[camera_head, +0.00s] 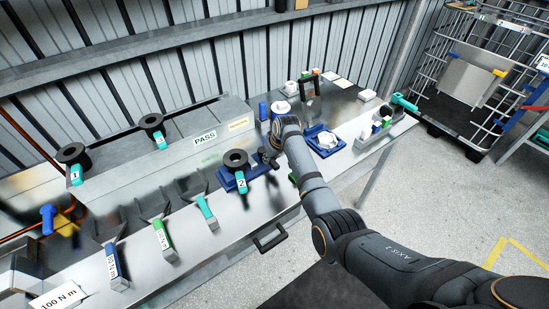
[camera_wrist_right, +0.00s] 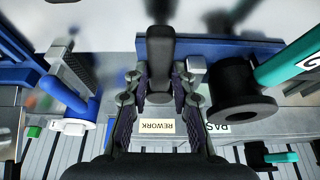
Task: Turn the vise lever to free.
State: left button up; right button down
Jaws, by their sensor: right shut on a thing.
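The vise lever (camera_wrist_right: 160,48) is a dark, rounded bar in the right wrist view, standing between the fingers of my right gripper (camera_wrist_right: 158,88). The gripper is shut on it. The blue vise (camera_wrist_right: 232,46) is right beside the lever. In the head view the vise (camera_head: 226,183) sits on the metal bench, with a black ring tool (camera_head: 236,158) with a teal handle tagged 2 on it. My right gripper (camera_head: 268,157) is just right of that tool there, and the lever is mostly hidden. My left gripper is not in view.
A grey PASS box (camera_head: 175,140) stands behind the vise. A blue tray (camera_head: 322,137) with a white part is right of my wrist. A wire cage (camera_head: 470,70) stands at the far right. The floor in front is clear.

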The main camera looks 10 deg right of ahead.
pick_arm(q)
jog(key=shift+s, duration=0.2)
pick_arm(e)
jog(key=c, duration=1.1)
grip_release()
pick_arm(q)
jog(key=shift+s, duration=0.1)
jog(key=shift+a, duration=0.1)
pick_arm(e)
jog(key=shift+r, duration=0.1)
jog(key=v, duration=1.1)
jog(key=shift+s+r, duration=0.3)
jog(key=shift+r, duration=0.05)
